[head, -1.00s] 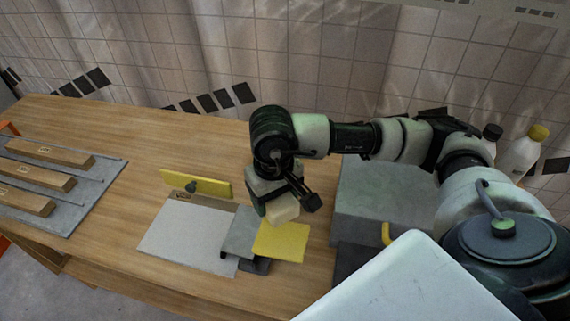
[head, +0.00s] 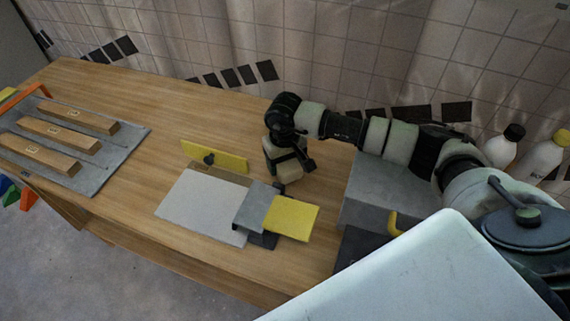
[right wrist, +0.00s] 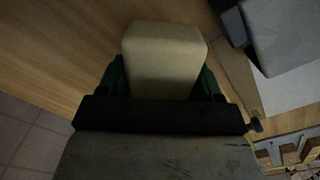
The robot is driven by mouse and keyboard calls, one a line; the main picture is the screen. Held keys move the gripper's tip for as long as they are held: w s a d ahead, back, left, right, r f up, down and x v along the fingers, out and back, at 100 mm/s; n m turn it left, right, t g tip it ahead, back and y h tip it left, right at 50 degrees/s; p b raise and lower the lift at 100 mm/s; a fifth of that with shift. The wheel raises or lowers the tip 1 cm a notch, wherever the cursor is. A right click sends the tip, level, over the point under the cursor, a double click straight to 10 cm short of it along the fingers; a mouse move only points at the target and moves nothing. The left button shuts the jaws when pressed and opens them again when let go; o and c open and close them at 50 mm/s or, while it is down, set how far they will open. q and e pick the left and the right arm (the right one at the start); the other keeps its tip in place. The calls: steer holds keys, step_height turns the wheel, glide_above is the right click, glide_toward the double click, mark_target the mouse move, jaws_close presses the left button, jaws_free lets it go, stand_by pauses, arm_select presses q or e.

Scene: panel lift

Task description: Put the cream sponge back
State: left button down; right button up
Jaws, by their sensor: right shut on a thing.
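The cream sponge (right wrist: 165,62) is a pale block with rounded edges. In the right wrist view it sits between the two dark green fingers of my right gripper (right wrist: 163,80), which is shut on it. In the head view my right gripper (head: 289,170) is above the wooden table, just behind the yellow square and left of the grey box. The sponge looks pale at its lower end there, and the fingers partly hide it. My left gripper is not in view.
A yellow square (head: 291,219) and a grey plate (head: 254,204) lie beside a white panel (head: 200,207). An upright yellow strip (head: 228,161) with a dark knob stands behind. A grey box (head: 385,190) is at right. A grey tray (head: 125,155) holds wooden blocks. The back-left table is clear.

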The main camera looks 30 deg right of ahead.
steer(key=shift+f, duration=0.9)
steer(key=shift+f, duration=0.1)
steer(key=shift+f, duration=0.15)
steer(key=o, duration=0.7)
